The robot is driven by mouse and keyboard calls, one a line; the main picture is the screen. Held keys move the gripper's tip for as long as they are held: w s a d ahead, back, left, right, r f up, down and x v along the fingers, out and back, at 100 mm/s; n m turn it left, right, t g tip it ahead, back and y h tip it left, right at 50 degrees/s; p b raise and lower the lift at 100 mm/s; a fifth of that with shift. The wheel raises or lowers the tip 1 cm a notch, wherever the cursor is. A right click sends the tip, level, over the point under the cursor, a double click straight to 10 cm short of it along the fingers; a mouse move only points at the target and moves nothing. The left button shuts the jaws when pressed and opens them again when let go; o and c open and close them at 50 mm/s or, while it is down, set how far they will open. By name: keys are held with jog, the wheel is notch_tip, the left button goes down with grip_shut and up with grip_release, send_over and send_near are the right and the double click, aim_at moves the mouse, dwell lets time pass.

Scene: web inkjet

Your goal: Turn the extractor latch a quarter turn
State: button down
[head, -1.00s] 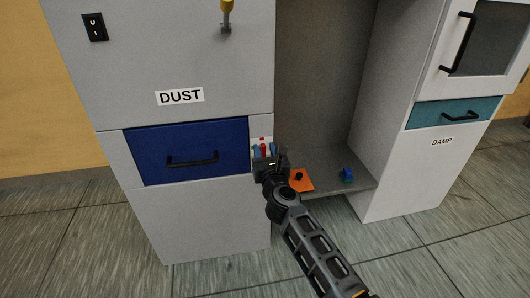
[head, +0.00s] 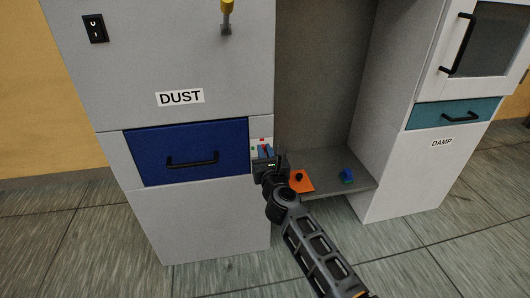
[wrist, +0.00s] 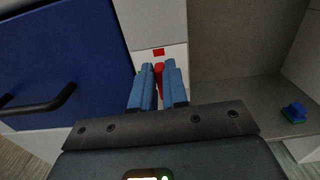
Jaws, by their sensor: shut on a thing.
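The extractor latch is a small red handle (wrist: 158,72) on a pale plate beside the blue drawer. It points roughly upright in the wrist view. My gripper (wrist: 157,80) has its two blue fingers shut on the latch, one on each side. In the head view my gripper (head: 265,151) is at the right edge of the blue drawer, and its fingers mostly hide the latch. A small red square mark (wrist: 158,52) is on the plate just above the latch.
The blue drawer (head: 140,155) with a black handle is left of my gripper, under a DUST label (head: 180,97). An orange plate with a black knob (head: 299,177) and a blue-green block (head: 347,175) are on the low shelf (head: 325,165) at right. A DAMP cabinet (head: 400,190) stands further right.

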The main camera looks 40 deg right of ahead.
jog(key=n+p, duration=0.1)
jog(key=n, duration=0.1)
jog(key=n+p, duration=0.1)
jog(key=shift+w+a+n, duration=0.2)
jog(key=shift+a+n, duration=0.1)
jog(key=shift+n, duration=0.1)
jog(key=n+p, duration=0.1)
jog(key=n, duration=0.2)
jog(key=n+p, duration=0.1)
jog(key=n, duration=0.2)
jog(key=a+f+n+p, duration=0.1)
jog(key=n+p, duration=0.1)
jog(key=n, duration=0.1)
jog(key=shift+w+n, duration=0.3)
jog(key=shift+n, duration=0.1)
jog(key=shift+f+n+p, duration=0.25)
jog(key=shift+n+p, duration=0.05)
jog(key=shift+n, duration=0.75)
jog(key=shift+f+n+p, duration=0.2)
jog(key=shift+n+p, duration=0.05)
jog(key=shift+n, duration=0.8)
jog(key=c, duration=1.1)
grip_release()
jog(key=shift+c, duration=0.2)
